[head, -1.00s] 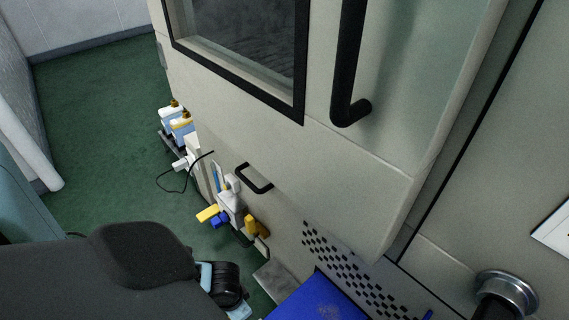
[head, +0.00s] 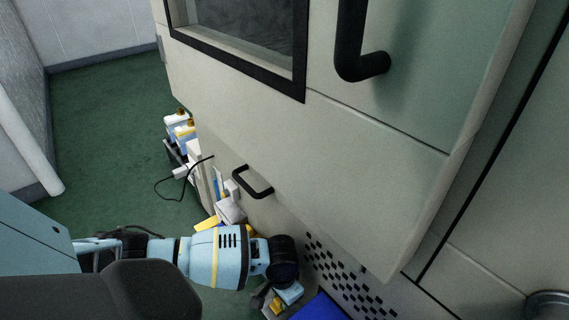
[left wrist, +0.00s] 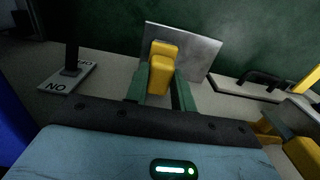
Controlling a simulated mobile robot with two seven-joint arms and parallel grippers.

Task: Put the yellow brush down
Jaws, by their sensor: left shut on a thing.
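The yellow brush (left wrist: 161,72) is between the green fingers of my left gripper (left wrist: 160,92) in the left wrist view. The fingers are shut on its sides. My right gripper is not in view.
A blue surface (head: 322,309) lies right of the gripper. A pale cabinet with a black handle (head: 254,186) stands close by. Bottles (head: 178,125) are at its far side.

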